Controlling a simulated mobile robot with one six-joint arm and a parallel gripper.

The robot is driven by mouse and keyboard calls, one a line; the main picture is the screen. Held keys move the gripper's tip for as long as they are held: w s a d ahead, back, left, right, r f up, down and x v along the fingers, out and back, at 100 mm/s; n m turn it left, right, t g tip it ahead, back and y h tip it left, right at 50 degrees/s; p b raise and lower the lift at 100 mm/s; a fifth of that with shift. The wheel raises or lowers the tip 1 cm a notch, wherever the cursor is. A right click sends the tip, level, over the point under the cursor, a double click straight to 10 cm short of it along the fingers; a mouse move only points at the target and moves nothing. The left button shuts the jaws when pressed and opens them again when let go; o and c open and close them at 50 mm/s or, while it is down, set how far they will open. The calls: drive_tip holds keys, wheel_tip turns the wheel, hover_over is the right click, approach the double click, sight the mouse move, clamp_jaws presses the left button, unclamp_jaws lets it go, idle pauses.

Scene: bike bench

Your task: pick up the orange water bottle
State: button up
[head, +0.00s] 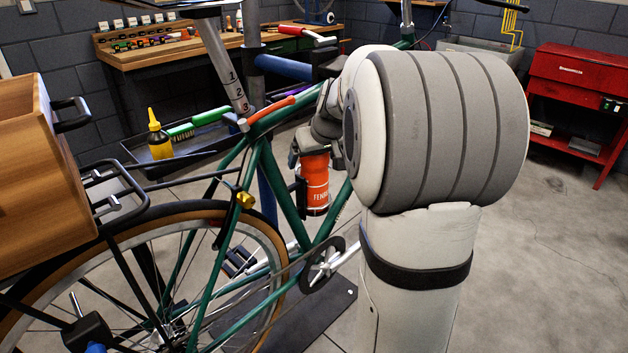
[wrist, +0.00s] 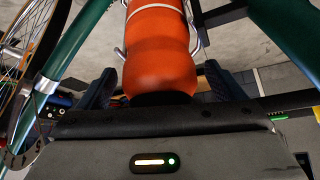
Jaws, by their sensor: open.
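The orange water bottle (head: 315,184) sits in its cage on the green bike frame in the head view, with white lettering on its side. In the wrist view the bottle (wrist: 160,50) fills the upper middle, with wire cage arms along its sides. My gripper (wrist: 163,90) is open, with one dark finger on each side of the bottle. Gaps show between the fingers and the bottle. In the head view my gripper (head: 312,150) is at the bottle's top, partly hidden by my arm.
Green frame tubes (head: 275,190) run close on both sides of the bottle. A tool tray (head: 180,150) holds a yellow bottle (head: 159,135) and brushes. A wooden crate (head: 40,170) sits over the rear wheel. A red cabinet (head: 575,90) stands at right; the floor before it is clear.

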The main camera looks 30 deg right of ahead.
drive_tip(key=shift+c, duration=0.6)
drive_tip(key=shift+r, duration=0.1)
drive_tip(key=c, duration=1.6)
